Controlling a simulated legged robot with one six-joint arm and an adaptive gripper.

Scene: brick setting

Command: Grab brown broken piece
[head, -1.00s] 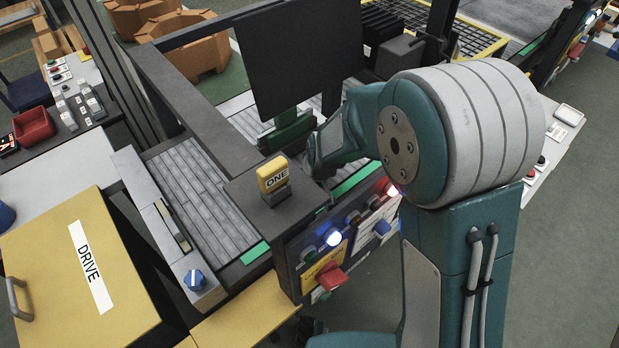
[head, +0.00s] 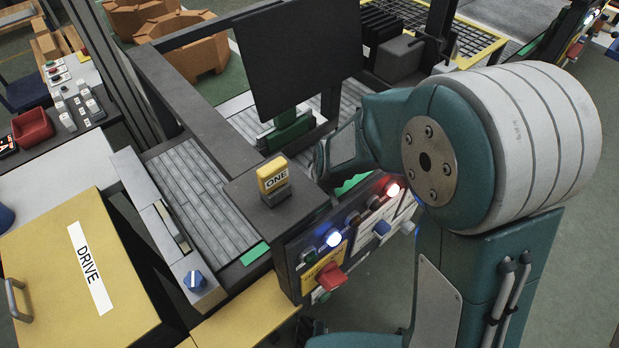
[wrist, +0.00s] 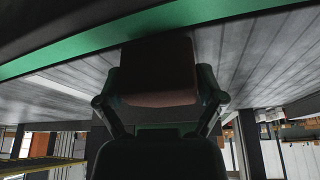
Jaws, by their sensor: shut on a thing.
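The brown broken piece (wrist: 157,66) shows in the wrist view as a dark reddish-brown block. It is held between the two fingers of my gripper (wrist: 160,92), which is shut on it. The piece sits close under a green-edged strip (wrist: 95,52), over grey slatted conveyor surface. I cannot tell whether it touches that surface. In the head view my arm hides the fingers and the piece.
In the head view a black screen (head: 298,62) stands just behind my wrist. A yellow ONE block (head: 272,175) stands on a grey post to its left. A control panel (head: 345,245) with lit buttons is below. Grey slatted conveyor (head: 200,195) lies left.

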